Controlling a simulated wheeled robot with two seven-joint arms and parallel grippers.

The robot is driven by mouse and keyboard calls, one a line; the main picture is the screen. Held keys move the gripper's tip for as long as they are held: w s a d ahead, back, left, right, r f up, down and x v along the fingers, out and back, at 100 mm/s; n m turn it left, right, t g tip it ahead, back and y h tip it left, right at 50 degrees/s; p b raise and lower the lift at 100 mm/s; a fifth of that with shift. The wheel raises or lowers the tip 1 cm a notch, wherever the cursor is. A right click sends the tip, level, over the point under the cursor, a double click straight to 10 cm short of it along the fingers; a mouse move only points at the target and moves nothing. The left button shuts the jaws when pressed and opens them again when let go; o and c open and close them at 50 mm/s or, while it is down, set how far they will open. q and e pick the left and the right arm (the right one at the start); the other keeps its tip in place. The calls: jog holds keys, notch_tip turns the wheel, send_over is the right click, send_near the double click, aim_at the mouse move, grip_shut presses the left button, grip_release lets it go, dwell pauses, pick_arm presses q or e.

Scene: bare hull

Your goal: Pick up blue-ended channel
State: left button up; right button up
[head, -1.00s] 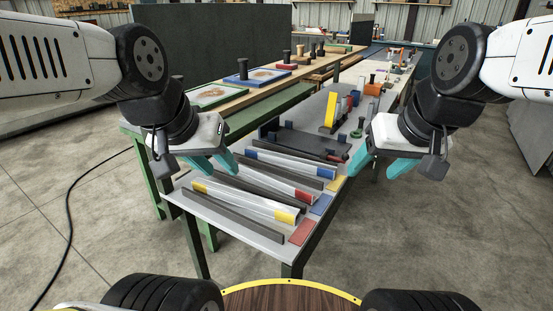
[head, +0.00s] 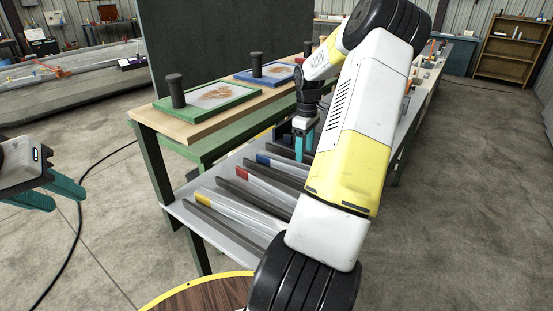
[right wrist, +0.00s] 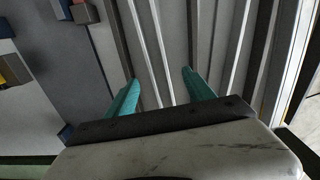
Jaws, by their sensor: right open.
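The blue-ended channel (head: 264,160) lies on the lower grey bench in the head view, its blue left end showing and its right part hidden behind my right arm. My right gripper (head: 304,146) points down beside it, over the far part of the row of channels. In the right wrist view the right gripper (right wrist: 160,76) is open, with several long grey channels and rails running below and between its fingers. My left gripper (head: 68,198) is open and empty at the left, over the floor.
The red-ended channel (head: 242,174) and yellow-ended channel (head: 203,198) lie nearer, with dark rails (head: 232,222) between. A raised wooden shelf (head: 195,128) with a green-framed board (head: 208,104) and dark posts stands behind.

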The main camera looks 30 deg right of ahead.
aim_at(304, 167)
jog(key=f, duration=0.8)
jog(key=shift+d+f, duration=0.2)
jog(key=shift+d, duration=0.1)
jog(key=shift+w, duration=0.1)
grip_shut()
